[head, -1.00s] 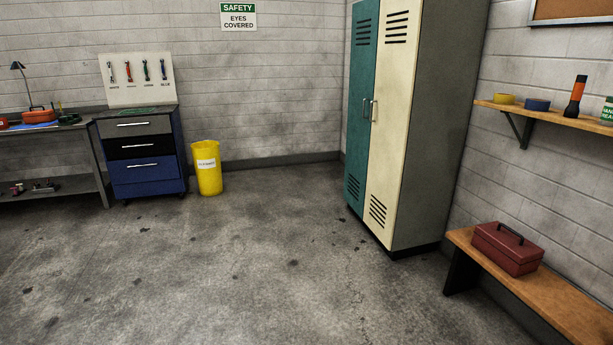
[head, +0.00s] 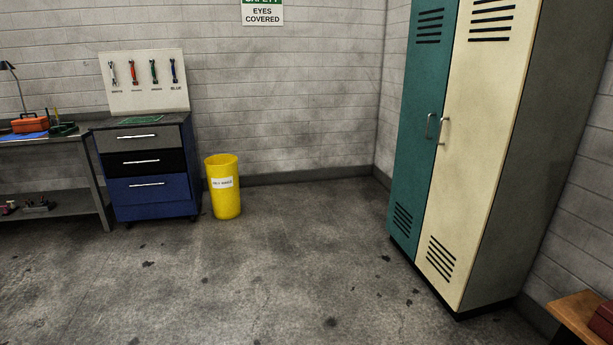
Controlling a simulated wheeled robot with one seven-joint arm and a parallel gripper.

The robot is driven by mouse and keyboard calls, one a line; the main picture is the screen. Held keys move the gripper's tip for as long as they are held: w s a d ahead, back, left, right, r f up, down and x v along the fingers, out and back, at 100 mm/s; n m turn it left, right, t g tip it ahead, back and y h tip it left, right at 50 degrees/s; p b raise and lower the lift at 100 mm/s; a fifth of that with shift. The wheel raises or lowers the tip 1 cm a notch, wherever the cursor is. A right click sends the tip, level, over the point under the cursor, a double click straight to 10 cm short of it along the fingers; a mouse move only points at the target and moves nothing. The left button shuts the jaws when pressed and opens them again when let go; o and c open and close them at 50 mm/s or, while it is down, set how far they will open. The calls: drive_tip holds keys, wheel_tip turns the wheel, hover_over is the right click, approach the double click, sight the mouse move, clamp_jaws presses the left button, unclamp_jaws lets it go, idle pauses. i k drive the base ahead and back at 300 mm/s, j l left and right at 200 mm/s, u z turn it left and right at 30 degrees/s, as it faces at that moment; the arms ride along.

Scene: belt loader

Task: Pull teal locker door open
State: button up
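The teal locker door (head: 418,130) is the left door of a tall two-door locker at the right of the head view. It looks shut. Its upright metal handle (head: 429,126) sits near its right edge, beside the handle (head: 443,131) of the cream door (head: 485,140). Both doors have slotted vents at top and bottom. The locker's top is cut off by the frame. My gripper is not in view.
Open concrete floor (head: 290,270) lies before the locker. A yellow bin (head: 224,200) and a blue drawer cabinet (head: 150,192) stand along the back wall, with a workbench (head: 50,141) at left. A wooden bench (head: 585,312) is at the lower right.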

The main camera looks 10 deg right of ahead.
sight(433, 23)
drive_tip(key=i, duration=1.9)
drive_tip(key=i+z, duration=0.15)
drive_tip(key=i, duration=0.45)
drive_tip(key=i+j+z, duration=0.1)
drive_tip(key=i, duration=0.45)
drive_tip(key=i+j+z, duration=0.15)
drive_tip(key=i, duration=0.45)
drive_tip(key=j, duration=0.1)
